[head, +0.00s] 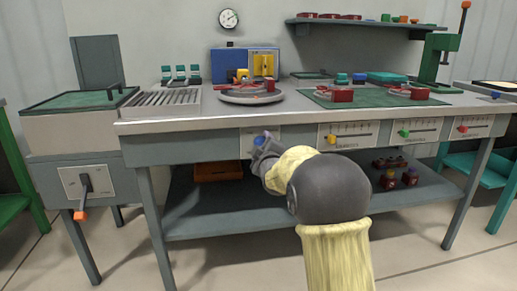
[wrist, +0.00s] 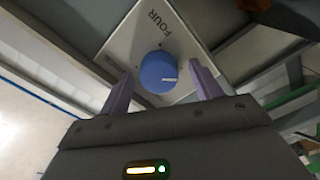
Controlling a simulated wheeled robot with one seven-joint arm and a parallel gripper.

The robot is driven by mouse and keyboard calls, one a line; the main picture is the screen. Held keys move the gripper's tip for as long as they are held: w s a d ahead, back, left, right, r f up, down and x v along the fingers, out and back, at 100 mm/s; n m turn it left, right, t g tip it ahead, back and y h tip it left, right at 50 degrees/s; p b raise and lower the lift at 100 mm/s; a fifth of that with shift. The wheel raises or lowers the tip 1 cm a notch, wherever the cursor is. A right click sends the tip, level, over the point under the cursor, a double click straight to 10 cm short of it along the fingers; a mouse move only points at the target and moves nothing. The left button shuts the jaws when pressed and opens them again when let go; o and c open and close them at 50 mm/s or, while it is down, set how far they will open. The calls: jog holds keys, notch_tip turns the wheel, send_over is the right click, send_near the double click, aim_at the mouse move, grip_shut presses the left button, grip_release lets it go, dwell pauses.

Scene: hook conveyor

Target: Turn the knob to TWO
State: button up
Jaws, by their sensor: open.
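The round blue knob (wrist: 157,72) sits on a pale plate (wrist: 128,42) in the wrist view. Its short white mark lies on its right side and points to the right in the picture. The word FOUR shows on the plate above the knob; no other label can be read. My gripper (wrist: 161,74) is open, with one purple finger on either side of the knob and a visible gap to each. I cannot tell how far forward the fingertips reach. In the head view, the knob (head: 259,140) and its plate (head: 246,136) on the bench front are partly hidden by my gripper.
Slider panels (head: 347,135) line the bench front to the right. A lever panel (head: 88,182) is on the left unit. A turntable (head: 250,97) and parts stand on the bench top. The lower shelf (head: 225,222) holds an orange tray (head: 218,172) and small items.

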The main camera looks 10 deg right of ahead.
jog(key=shift+d, duration=0.1)
jog(key=shift+s, duration=0.1)
jog(key=c, duration=1)
jog(key=shift+r, duration=0.1)
jog(key=m+p, duration=0.1)
jog(key=m, duration=1.6)
jog(key=shift+m+p, duration=0.4)
